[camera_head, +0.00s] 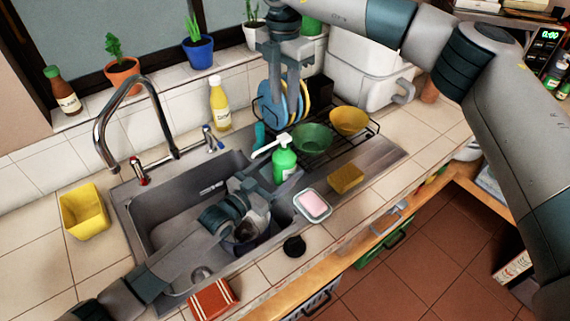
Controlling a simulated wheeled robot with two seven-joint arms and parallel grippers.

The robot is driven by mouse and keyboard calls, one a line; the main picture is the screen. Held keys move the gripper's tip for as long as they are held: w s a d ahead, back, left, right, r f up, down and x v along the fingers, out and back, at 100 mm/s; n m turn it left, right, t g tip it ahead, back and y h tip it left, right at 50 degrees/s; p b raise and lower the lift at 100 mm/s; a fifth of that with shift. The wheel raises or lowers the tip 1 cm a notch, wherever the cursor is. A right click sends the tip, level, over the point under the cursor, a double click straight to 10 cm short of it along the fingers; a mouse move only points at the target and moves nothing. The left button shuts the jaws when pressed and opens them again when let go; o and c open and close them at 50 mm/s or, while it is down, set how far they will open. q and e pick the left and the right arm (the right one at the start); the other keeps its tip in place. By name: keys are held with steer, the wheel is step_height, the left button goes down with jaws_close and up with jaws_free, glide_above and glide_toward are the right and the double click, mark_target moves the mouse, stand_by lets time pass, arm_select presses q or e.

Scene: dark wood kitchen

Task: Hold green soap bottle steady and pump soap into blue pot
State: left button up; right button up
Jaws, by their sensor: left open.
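The green soap bottle (285,166) stands upright at the right rim of the sink. Its white pump head (268,147) points left. My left gripper (282,188) is open, low beside the bottle; its arm crosses the sink and partly hides the bottle's base. Whether its fingers touch the bottle is unclear. A dark blue pot (262,240) appears in the sink, largely hidden under my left wrist. My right gripper (273,82) points down above and behind the bottle, in front of the dish rack. It is apart from the pump; its finger gap is unclear.
The dish rack (345,150) holds plates, a green bowl (312,138) and a yellow bowl (349,121). A soap dish (313,206) with pink soap and a yellow sponge (345,179) lie right of the sink. The faucet (125,110) rises at the left. A blue plant pot (199,52) stands on the sill.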

arm_select(q)
steer(key=shift+x, duration=1)
steer(key=shift+c, duration=0.4)
steer(key=c, duration=1.5)
arm_select(e)
steer(key=shift+r, duration=0.1)
steer(key=c, duration=0.5)
steer(key=shift+m, duration=0.8)
step_height(320, 180, up, 5)
jaws_close()
